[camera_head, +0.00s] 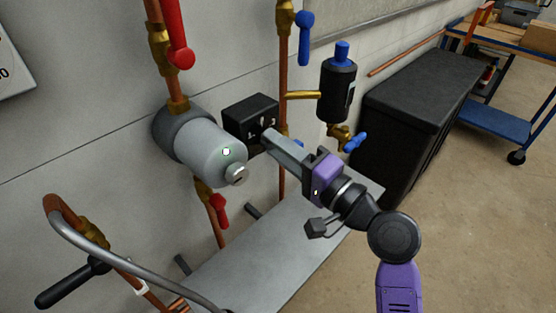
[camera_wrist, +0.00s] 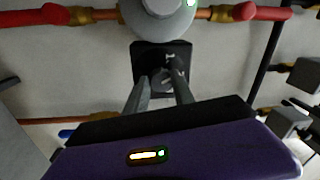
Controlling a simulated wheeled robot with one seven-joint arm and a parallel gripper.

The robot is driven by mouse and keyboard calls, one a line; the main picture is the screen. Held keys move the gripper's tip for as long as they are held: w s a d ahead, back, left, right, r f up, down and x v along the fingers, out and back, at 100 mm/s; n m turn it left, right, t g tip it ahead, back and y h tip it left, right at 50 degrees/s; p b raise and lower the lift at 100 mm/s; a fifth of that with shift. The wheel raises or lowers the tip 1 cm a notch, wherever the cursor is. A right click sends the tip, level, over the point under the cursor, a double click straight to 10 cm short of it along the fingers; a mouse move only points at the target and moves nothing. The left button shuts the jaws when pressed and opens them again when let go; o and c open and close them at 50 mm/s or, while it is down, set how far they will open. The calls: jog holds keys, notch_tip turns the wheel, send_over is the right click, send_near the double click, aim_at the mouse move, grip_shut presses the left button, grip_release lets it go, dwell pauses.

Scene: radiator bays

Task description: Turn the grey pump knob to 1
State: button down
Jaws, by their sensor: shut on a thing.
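The grey pump (camera_head: 209,152) is a light grey cylinder with a small green light, set in a vertical copper pipe on the wall. A black box (camera_head: 249,113) with white markings sits just right of it and also shows in the wrist view (camera_wrist: 147,60). A small grey knob (camera_wrist: 163,78) on the face of this box is between my fingertips. My gripper (camera_head: 269,137) reaches the box face from the right and is shut on the knob; it also shows in the wrist view (camera_wrist: 160,92). My fingers partly hide the knob and its markings, so its setting cannot be read.
Red valve handles (camera_head: 175,42) stand above and below the pump. A blue handle (camera_head: 304,38) and a black canister (camera_head: 338,88) are to the right. A grey shelf (camera_head: 262,255) lies below. A black chest (camera_head: 420,110) stands at the right; open floor lies beyond.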

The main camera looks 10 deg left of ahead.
jog(key=shift+f+n+g+b, duration=0.15)
jog(key=shift+n+g+b, duration=0.35)
jog(key=shift+n+b, duration=2.75)
jog(key=shift+n, duration=0.45)
jog(key=c, duration=1.1)
grip_release()
jog(key=shift+o, duration=0.2)
jog(key=shift+d, duration=0.1)
jog(key=v, duration=0.7)
jog(key=shift+d, duration=0.3)
jog(key=shift+s, duration=0.15)
